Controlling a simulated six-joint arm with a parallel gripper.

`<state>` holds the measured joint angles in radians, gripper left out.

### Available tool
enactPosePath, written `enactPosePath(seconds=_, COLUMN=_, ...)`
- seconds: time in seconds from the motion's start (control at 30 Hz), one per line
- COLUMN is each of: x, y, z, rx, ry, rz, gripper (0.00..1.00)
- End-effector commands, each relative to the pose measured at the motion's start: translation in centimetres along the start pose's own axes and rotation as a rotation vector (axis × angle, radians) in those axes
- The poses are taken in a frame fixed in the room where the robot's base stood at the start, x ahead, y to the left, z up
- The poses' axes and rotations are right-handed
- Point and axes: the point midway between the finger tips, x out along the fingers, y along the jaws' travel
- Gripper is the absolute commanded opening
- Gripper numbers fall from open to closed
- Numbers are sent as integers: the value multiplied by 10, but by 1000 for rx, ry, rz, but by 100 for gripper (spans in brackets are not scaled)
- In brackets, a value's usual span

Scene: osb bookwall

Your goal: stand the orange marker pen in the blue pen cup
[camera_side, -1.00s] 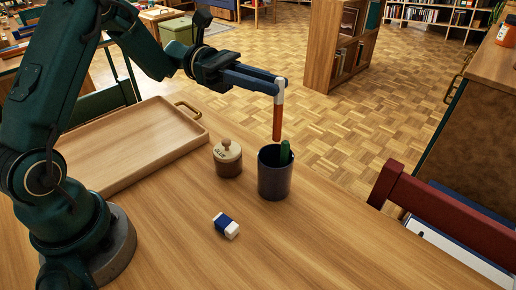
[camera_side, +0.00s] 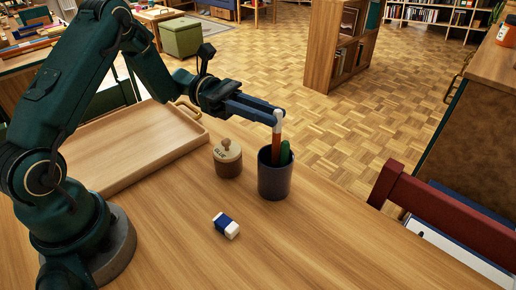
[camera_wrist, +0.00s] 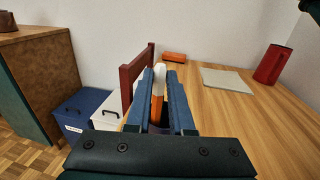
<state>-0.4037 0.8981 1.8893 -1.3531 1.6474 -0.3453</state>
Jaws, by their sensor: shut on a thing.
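My gripper (camera_side: 277,118) is shut on the orange marker pen (camera_side: 276,144) near its white upper end. The pen is upright, and its lower part is inside the dark blue pen cup (camera_side: 274,182), hidden by the cup wall. A green pen (camera_side: 285,151) also stands in the cup, to the right of the orange one. In the wrist view the orange pen (camera_wrist: 157,106) shows between my two blue fingers, with its white end up. Whether the pen touches the cup's bottom cannot be seen.
A wooden glue pot (camera_side: 228,160) stands just left of the cup. A blue and white eraser (camera_side: 226,225) lies in front. A wooden tray (camera_side: 100,179) is at the left. A dark red chair back (camera_side: 445,208) is at the right. The front tabletop is mostly clear.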

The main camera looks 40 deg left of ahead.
Motion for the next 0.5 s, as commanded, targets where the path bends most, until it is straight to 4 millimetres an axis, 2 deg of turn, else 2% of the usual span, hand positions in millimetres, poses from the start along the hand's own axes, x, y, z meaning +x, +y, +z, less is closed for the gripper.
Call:
enactPosePath(seconds=0.23, x=0, y=0, z=0, rx=0, ry=0, rz=0, gripper=0)
enactPosePath(seconds=0.27, x=0, y=0, z=0, rx=0, ry=0, rz=0, gripper=32)
enactPosePath(seconds=0.3, x=0, y=0, z=0, rx=0, ry=0, rz=0, gripper=47)
enactPosePath(seconds=0.33, x=0, y=0, z=0, rx=0, ry=0, rz=0, gripper=55)
enactPosePath(seconds=0.5, x=0, y=0, z=0, rx=0, ry=0, rz=0, gripper=55)
